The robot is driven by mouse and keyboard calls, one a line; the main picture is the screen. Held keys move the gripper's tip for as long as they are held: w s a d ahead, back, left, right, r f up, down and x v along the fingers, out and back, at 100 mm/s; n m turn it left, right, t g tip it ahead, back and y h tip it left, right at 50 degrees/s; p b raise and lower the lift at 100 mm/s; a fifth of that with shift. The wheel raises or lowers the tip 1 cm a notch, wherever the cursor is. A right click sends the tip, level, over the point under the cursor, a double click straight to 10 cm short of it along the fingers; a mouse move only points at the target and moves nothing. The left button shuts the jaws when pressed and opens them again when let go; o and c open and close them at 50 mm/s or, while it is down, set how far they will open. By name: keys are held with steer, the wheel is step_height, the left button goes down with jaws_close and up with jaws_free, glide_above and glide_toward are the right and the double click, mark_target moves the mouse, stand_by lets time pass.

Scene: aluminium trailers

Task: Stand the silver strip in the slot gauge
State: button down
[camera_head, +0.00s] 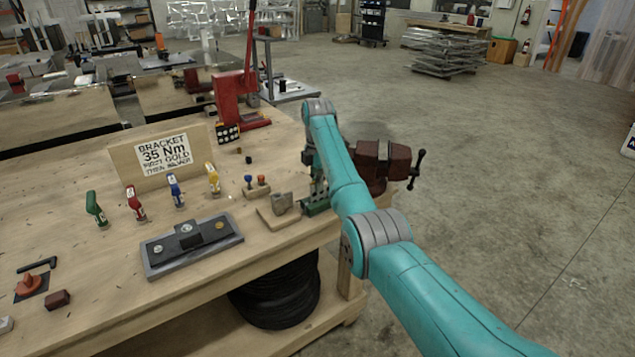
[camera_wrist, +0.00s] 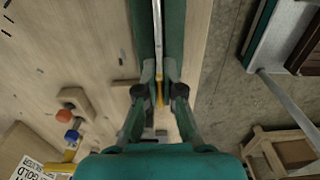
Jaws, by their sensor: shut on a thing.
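My gripper (camera_wrist: 160,92) points down over a long green block, which looks like the slot gauge (camera_wrist: 174,35), near the table's right edge. The fingers are closed on a thin, pale upright edge, which looks like the silver strip (camera_wrist: 157,30). The strip runs along the middle of the green block; I cannot tell whether it is inside the slot or above it. A small yellow piece shows between the fingertips. In the head view my arm hides most of the gripper and the strip, and part of the green gauge (camera_head: 319,206) shows below it.
A red-brown vise (camera_head: 385,163) stands right of my gripper at the table edge. A wooden block with a grey piece (camera_head: 282,204) lies left of it, with a small holder of blue and red-orange knobs (camera_head: 256,188) behind. A grey fixture plate (camera_head: 190,243) lies further left.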

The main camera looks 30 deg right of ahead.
steer(key=shift+f, duration=0.1)
steer(key=c, duration=1.2)
jaws_free()
steer(key=shift+c, duration=0.2)
steer(key=shift+r, duration=3.8)
steer(key=shift+s, duration=0.1)
